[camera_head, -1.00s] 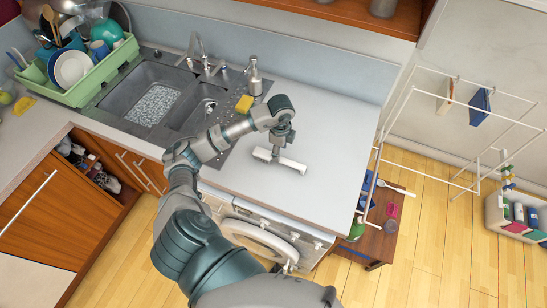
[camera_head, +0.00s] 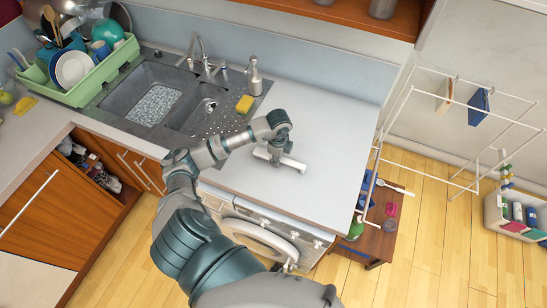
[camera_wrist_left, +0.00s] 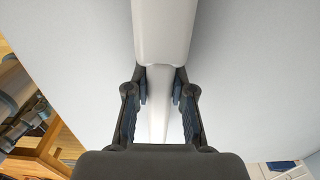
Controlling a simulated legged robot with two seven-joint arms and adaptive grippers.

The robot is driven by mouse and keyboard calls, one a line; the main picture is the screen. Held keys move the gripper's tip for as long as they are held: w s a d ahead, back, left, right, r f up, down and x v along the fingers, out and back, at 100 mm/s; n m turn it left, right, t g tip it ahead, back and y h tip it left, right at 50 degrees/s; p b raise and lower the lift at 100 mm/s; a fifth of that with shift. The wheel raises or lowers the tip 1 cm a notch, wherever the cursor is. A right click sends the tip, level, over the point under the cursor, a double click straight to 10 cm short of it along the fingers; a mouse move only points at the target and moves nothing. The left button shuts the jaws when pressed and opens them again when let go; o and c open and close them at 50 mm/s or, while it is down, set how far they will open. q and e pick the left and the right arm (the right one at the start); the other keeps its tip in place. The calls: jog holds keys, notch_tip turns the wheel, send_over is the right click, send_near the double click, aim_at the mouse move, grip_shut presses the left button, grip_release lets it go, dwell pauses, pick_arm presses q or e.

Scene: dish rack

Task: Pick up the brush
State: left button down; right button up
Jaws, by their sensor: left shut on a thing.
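The brush (camera_head: 292,163) is a white, elongated thing on the grey counter right of the sink. In the left wrist view the brush (camera_wrist_left: 161,30) runs from the top edge down between my fingers, wide above and narrower between the pads. My left gripper (camera_head: 278,158) is over the middle of the brush, pointing down. In the left wrist view the left gripper (camera_wrist_left: 161,88) is shut on the narrow part of the brush. I cannot tell whether the brush touches the counter. My right gripper is not in view.
The sink (camera_head: 160,92) with a tap lies left of the gripper. A yellow sponge (camera_head: 244,104) and a soap dispenser (camera_head: 254,76) stand by its right edge. A green dish rack (camera_head: 92,80) is at the far left. The counter (camera_head: 335,140) right of the brush is clear.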

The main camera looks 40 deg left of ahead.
pick_arm(q)
jog(key=shift+r, duration=0.1)
jog(key=shift+w+r, duration=0.1)
jog(key=shift+r, duration=0.55)
jog(key=shift+d+r+b, duration=0.2)
jog(key=shift+r, duration=0.35)
jog(key=shift+d+r+b, duration=0.15)
jog(key=shift+r+b, duration=0.05)
jog(key=shift+r, duration=0.3)
jog(key=w+d, duration=0.1)
jog(key=d, duration=0.4)
jog(key=w+d+r+b, duration=0.1)
jog(key=w+d, duration=0.1)
jog(key=d, duration=0.2)
jog(key=w+d, duration=0.1)
jog(key=d, duration=0.4)
jog(key=shift+w+d+r+b, duration=0.2)
jog(key=shift+w+d+b, duration=0.15)
jog(key=shift+w+b, duration=0.05)
jog(key=c, duration=1.7)
grip_release()
grip_shut()
